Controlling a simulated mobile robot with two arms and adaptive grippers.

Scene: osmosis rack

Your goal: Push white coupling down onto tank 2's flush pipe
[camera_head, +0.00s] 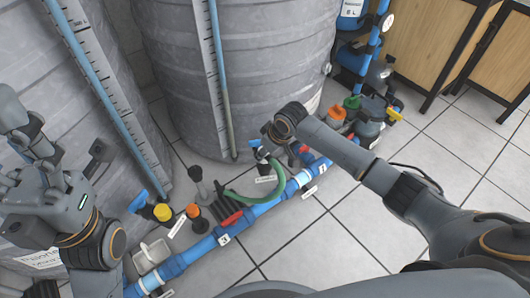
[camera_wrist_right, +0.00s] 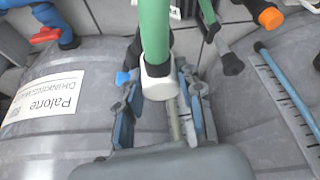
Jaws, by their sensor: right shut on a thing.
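The white coupling (camera_wrist_right: 158,82) is on the end of a green hose (camera_wrist_right: 154,25) in the right wrist view. My right gripper (camera_wrist_right: 161,100) is shut around the coupling, with one finger on each side. In the head view the right gripper (camera_head: 275,148) is low in front of the middle tank (camera_head: 265,70), and the hose (camera_head: 268,196) curves down to the left from it. I cannot tell which stub is tank 2's flush pipe or whether the coupling touches it. My left gripper (camera_head: 62,140) is open and empty at the left.
A blue pipe (camera_head: 265,207) with red-handled valves runs along the tiled floor. Pump fittings (camera_head: 370,118) stand at right. Floor at lower right is clear.

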